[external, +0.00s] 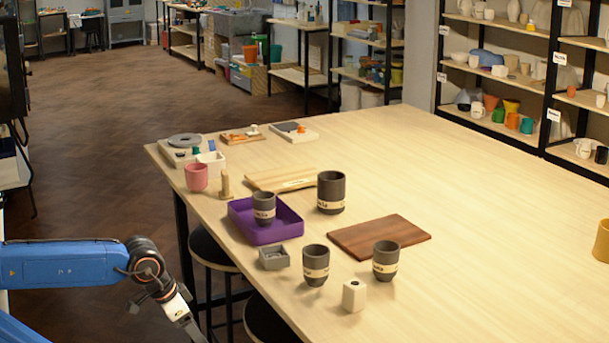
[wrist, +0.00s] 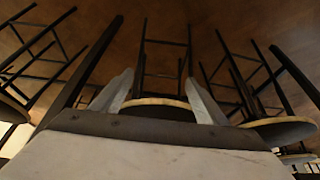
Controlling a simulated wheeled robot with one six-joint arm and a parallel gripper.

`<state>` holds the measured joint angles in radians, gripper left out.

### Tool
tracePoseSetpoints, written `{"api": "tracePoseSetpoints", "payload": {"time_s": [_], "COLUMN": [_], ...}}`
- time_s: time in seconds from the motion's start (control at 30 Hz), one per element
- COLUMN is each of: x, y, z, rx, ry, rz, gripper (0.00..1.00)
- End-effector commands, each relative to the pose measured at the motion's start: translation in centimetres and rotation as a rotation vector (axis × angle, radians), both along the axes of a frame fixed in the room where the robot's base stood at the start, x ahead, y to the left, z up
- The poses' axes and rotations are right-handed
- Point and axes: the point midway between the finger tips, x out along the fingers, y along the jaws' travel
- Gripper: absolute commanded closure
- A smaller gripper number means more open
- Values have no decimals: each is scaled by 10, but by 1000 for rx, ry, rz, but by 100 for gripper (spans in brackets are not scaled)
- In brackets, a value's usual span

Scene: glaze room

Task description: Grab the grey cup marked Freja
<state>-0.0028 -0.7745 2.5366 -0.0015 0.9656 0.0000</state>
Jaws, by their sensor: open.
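Several dark grey cups with pale name bands stand on the table. One grey cup (external: 264,208) stands in a purple tray (external: 289,229). A larger one (external: 331,192) stands behind it to the right. Two more stand nearer, a left one (external: 315,265) and a right one (external: 386,260). The lettering on the bands is too small to read, so I cannot tell which is marked Freja. My gripper (external: 196,335) is at the lower left, off the table's left edge, partly cut off by the frame. In the wrist view my gripper (wrist: 160,95) is open and empty, facing stools and floor.
A small grey box (external: 274,258) and a white block (external: 354,295) stand near the cups. A brown board (external: 380,237) lies behind the right cup. A pink cup (external: 196,177) stands farther back. Stools (external: 213,248) stand along the left edge. The table's right side is mostly clear.

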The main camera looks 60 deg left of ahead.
Motion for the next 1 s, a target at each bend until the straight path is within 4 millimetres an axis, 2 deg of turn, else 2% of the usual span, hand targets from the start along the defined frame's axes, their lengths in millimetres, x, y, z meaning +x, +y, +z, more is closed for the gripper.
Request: {"api": "tracePoseSetpoints", "payload": {"time_s": [0.17,0.27,0.37,0.47,0.8,0.9,1.0], "x": [1,1,2,2,2,1,1], "y": [0,0,0,0,0,0,0], "z": [8,32,73,123,302,342,372], "rx": [0,0,0,0,0,0,0], "ry": [-2,-5,-7,-7,-4,-2,-2], "rz": [0,0,0,0,0,0,0], "gripper": [33,33,33,33,33,33,33]}}
